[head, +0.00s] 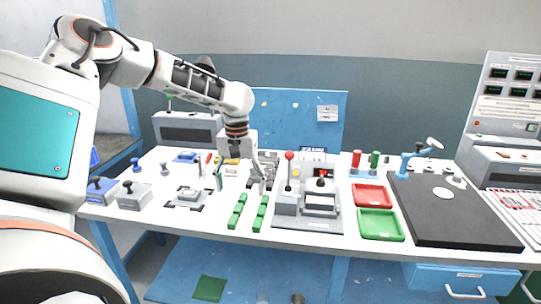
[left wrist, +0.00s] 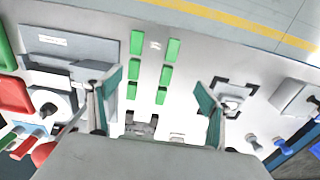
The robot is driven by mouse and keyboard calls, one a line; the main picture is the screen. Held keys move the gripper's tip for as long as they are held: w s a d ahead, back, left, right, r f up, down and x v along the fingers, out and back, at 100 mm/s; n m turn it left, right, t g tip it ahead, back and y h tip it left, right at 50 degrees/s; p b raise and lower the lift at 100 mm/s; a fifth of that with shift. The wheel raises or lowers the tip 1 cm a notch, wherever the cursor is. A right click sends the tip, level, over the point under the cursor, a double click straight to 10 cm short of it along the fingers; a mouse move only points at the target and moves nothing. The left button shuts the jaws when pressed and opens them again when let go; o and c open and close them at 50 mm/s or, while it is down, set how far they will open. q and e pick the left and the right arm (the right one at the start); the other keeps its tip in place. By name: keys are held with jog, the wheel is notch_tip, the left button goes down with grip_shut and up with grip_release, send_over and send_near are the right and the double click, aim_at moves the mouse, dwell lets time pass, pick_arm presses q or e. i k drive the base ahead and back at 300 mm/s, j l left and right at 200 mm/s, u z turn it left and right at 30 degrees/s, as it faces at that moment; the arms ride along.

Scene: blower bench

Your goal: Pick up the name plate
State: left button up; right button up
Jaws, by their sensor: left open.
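My left gripper (head: 242,180) is open and empty above the white bench, and its two green-padded fingers show wide apart in the left wrist view (left wrist: 158,90). No piece can be made out for certain as the name plate. Two rows of green blocks (head: 238,210) lie in front of the gripper; they also show between and beyond the fingers in the left wrist view (left wrist: 167,75). A small pale piece (head: 231,170) lies behind the gripper, too small to identify. My right gripper is not in view.
A grey fixture (head: 187,196) with black corner marks stands left of the green blocks. A grey station with a red-knobbed lever (head: 289,157) stands to their right. Beyond it are a red tray (head: 373,195), a green tray (head: 381,225) and a black mat (head: 450,225).

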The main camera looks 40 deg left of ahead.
aim_at(273, 157)
jog(key=i+j, duration=0.85)
jog(key=i, duration=0.2)
